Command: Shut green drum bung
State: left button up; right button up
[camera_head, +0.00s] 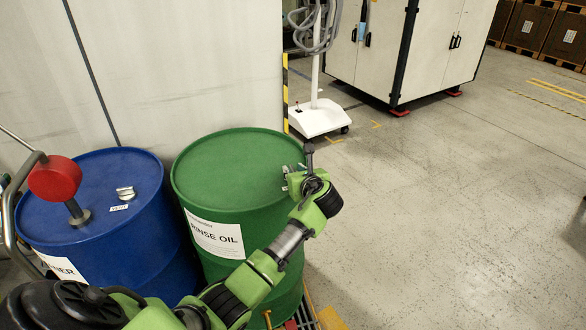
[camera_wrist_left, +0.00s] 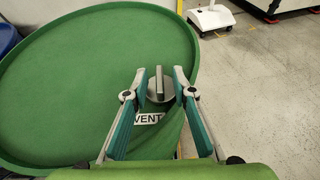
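The green drum (camera_head: 235,165), labelled rinse oil, stands right of the blue drum. In the left wrist view, its round metal bung (camera_wrist_left: 160,91) with a raised upright grip bar sits near the drum's rim, beside a white "VENT" label (camera_wrist_left: 148,119). My left gripper (camera_wrist_left: 159,74) is open, with one finger on each side of the bung and gaps to the grip bar. In the head view, my left gripper (camera_head: 291,182) is over the drum's right edge and the bung is hidden or too small to make out. I cannot tell how tightly the bung sits. My right gripper is not in view.
The blue drum (camera_head: 90,215) stands close on the left, with its own silver bung (camera_head: 126,193) and a red knob (camera_head: 54,179) on a rod. A pale wall (camera_head: 180,70) is behind. A white wheeled stand (camera_head: 318,118) is behind right. The floor at right is clear.

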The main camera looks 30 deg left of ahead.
pick_arm(q)
jog(key=shift+x, duration=0.95)
